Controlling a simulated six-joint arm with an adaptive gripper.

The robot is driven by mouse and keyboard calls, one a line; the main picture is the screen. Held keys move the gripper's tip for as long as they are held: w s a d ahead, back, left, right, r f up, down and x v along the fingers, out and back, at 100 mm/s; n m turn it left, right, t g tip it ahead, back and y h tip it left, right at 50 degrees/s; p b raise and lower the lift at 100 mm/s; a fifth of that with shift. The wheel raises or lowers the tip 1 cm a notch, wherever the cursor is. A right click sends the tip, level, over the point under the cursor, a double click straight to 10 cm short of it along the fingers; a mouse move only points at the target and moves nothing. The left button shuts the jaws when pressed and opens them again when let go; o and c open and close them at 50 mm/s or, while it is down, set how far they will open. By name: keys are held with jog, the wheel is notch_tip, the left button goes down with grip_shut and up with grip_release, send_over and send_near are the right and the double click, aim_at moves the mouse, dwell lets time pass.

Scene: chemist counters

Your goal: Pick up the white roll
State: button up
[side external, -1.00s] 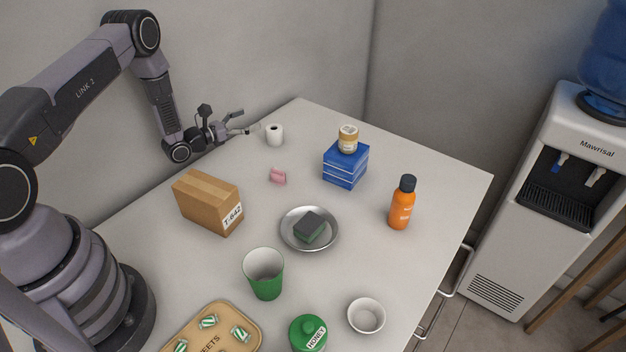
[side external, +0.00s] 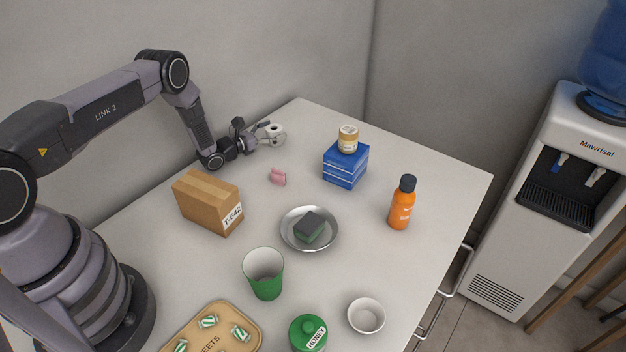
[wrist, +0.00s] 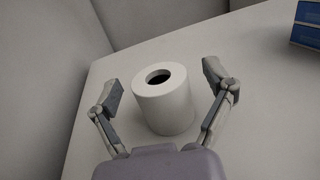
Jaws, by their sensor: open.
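The white roll (wrist: 165,106) stands upright on the table between the two fingers of my gripper (wrist: 168,88) in the wrist view. The fingers are open, one on each side, with a gap to the roll visible on both sides. In the side view my gripper (side external: 272,135) is low over the far left part of the table. It is around the roll (side external: 273,129), whose top shows there while its lower part is partly hidden by the fingers.
A blue box stack (side external: 345,166) with a small jar (side external: 348,139) on top stands to the right. A pink item (side external: 277,177) and a cardboard box (side external: 208,202) lie nearer. A metal plate (side external: 287,240), green cup (side external: 264,275) and orange bottle (side external: 402,204) stand further forward. Walls border the back.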

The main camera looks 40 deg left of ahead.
jog(key=c, duration=1.3)
jog(key=shift+o, duration=0.2)
jog(key=shift+r, duration=0.1)
